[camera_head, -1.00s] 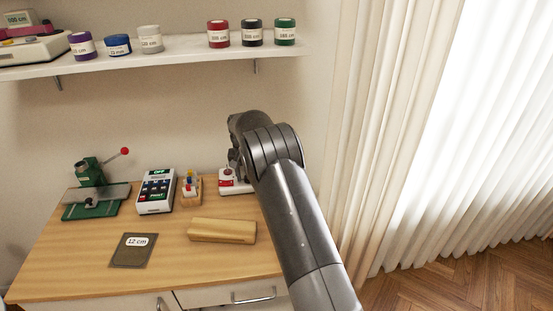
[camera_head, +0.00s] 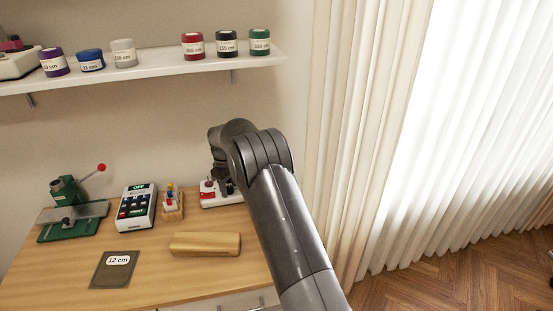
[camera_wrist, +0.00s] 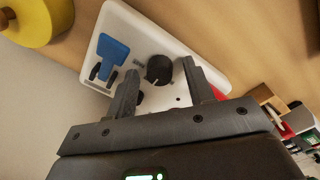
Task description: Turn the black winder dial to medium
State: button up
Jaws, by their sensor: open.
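The black winder dial (camera_wrist: 158,68) is a round knob with a pale pointer line on a white device (camera_wrist: 205,50) in the wrist view. My gripper (camera_wrist: 160,70) is open, with one finger on each side of the dial in that view. I cannot tell whether either finger touches it. No setting labels can be read near the dial. In the head view the white device (camera_head: 232,200) stands at the back right of the table, and my arm hides part of it and my gripper.
A blue part (camera_wrist: 112,48) sits on the device beside the dial. A yellow round object (camera_wrist: 38,20) is close by. The table (camera_head: 190,275) also holds a calculator-like device (camera_head: 136,206), a wooden block (camera_head: 205,244), a 12 cm card (camera_head: 114,270) and a green press (camera_head: 75,225).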

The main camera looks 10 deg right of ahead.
aim_at(229, 188)
notch_tip(229, 188, up, 11)
jog(key=s+d+r+m, duration=0.1)
jog(key=s+d+r, duration=0.4)
jog(key=s, duration=0.4)
jog(key=s+d+r+m+y, duration=0.1)
jog(key=s+d+r+m, duration=0.1)
jog(key=s+d+r, duration=0.4)
jog(key=shift+s+d+r+g, duration=0.25)
jog(key=shift+s+d, duration=0.7)
jog(key=shift+s, duration=0.9)
jog(key=s+r+m+t, duration=0.1)
jog(key=s+r+m, duration=0.15)
jog(key=s, duration=0.45)
jog(key=s+r+m+t, duration=0.1)
jog(key=s+r+t, duration=0.15)
jog(key=s, duration=0.55)
jog(key=s+a+f+m+t, duration=0.1)
jog(key=s+f+m+t, duration=0.1)
jog(key=s, duration=1.2)
jog(key=shift+f+m+h, duration=0.3)
jog(key=shift+f+m, duration=0.15)
jog(key=shift+m, duration=0.2)
